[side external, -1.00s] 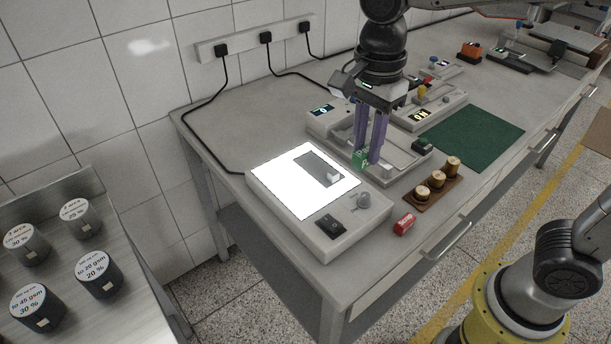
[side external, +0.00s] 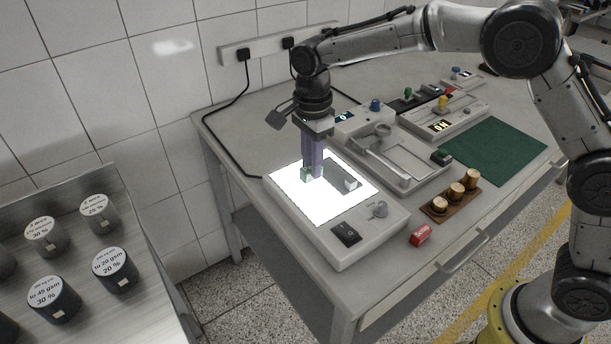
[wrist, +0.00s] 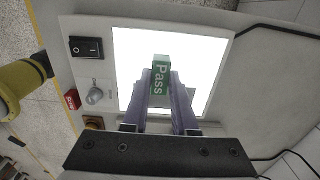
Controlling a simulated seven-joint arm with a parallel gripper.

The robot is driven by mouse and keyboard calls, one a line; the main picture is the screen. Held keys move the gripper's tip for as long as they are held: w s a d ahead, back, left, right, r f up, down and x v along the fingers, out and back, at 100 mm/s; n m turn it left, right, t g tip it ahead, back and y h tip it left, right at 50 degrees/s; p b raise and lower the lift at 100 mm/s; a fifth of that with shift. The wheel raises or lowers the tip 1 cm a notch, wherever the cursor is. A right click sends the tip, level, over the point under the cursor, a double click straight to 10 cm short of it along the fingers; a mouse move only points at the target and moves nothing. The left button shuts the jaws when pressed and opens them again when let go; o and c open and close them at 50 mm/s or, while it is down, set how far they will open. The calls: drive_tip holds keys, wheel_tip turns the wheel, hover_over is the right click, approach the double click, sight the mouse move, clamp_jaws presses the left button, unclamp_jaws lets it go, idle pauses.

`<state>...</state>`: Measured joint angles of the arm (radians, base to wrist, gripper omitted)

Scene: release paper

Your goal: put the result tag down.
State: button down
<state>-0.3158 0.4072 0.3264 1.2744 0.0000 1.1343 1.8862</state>
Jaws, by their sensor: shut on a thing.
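The result tag is a small green block marked "Pass" (wrist: 160,77). My gripper (wrist: 160,88) is shut on it, with one purple finger on each side. In the side view my gripper (side external: 313,174) points down over the lit white panel of the light box (side external: 288,192), and the green tag (side external: 305,174) shows at its fingertips. Whether the tag touches the panel I cannot tell. A red block with white lettering (side external: 420,235), perhaps another tag, lies on the table beside the light box; it also shows in the wrist view (wrist: 72,99).
The light box has a black switch (side external: 346,233) and a knob (side external: 378,209). A wooden weight holder (side external: 436,213), trays and a green mat (side external: 492,150) stand to the right.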

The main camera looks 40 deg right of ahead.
drive_tip(key=shift+w+a+f, duration=0.2)
drive_tip(key=shift+w+f, duration=0.4)
drive_tip(key=shift+f, duration=0.15)
drive_tip(key=shift+w+f, duration=0.15)
drive_tip(key=shift+f, duration=1.55)
drive_tip(key=shift+f, duration=0.2)
drive_tip(key=c, duration=0.7)
unclamp_jaws()
wheel_tip(320, 180, up, 12)
drive_tip(key=shift+r, duration=0.2)
